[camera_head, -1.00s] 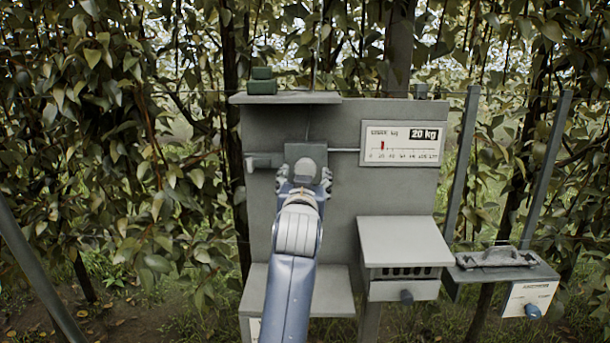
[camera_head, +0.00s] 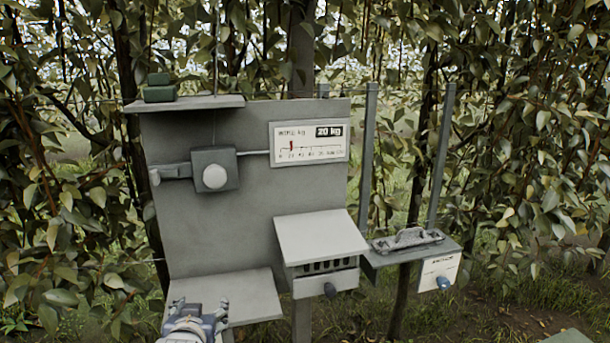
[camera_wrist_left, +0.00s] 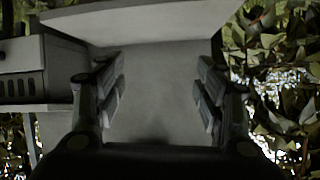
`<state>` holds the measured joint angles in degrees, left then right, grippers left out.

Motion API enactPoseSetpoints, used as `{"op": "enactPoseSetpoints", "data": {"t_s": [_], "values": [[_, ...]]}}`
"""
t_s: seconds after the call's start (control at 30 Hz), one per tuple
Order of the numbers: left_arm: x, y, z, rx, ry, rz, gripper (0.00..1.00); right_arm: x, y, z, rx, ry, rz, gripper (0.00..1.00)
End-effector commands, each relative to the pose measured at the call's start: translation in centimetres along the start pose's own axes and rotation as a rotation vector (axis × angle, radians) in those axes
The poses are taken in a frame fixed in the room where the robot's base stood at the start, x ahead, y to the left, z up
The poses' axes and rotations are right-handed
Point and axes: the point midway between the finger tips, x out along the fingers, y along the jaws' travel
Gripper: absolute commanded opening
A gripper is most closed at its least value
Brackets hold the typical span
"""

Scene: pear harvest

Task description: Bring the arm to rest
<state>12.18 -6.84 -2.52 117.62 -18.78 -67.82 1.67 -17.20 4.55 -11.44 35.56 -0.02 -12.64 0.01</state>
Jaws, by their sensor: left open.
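My left gripper (camera_head: 196,316) is at the bottom of the head view, in front of the station's low grey shelf (camera_head: 245,293). In the left wrist view its two fingers (camera_wrist_left: 158,92) stand wide apart with nothing between them. The grey panel shows behind the fingers there. The rest of my left arm is cut off below the head view. My right gripper is not in view.
The grey back panel (camera_head: 250,205) carries a dark box with a round knob (camera_head: 214,177) and a gauge reading 20 kg (camera_head: 309,143). A light-topped box (camera_head: 320,238) and a side tray with a handle (camera_head: 410,240) stand to the right. Foliage surrounds the station.

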Motion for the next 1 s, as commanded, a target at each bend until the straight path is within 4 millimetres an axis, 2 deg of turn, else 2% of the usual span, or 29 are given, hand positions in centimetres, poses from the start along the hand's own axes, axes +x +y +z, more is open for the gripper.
{"op": "enactPoseSetpoints", "data": {"t_s": [0.03,0.2,0.3,0.4,0.6,0.8,1.0], "values": [[-0.8,-0.1,3.9,0.018,-0.067,0.014,0.64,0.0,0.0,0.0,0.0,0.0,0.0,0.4],[-5.0,-0.3,14.6,0.069,-0.277,0.078,0.64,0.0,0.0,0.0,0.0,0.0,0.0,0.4],[-8.2,-0.3,19.9,0.101,-0.395,0.121,0.64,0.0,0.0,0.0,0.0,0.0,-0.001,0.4],[-11.4,-0.3,23.9,0.126,-0.492,0.159,0.64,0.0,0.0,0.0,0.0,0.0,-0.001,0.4],[-16.9,-0.3,29.3,0.168,-0.643,0.226,0.64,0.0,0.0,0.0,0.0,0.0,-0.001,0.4],[-21.5,-0.4,33.1,0.202,-0.766,0.283,0.64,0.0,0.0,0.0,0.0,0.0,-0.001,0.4],[-17.9,0.6,36.7,0.202,-0.778,0.282,0.64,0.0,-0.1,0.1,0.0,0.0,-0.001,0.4]]}}
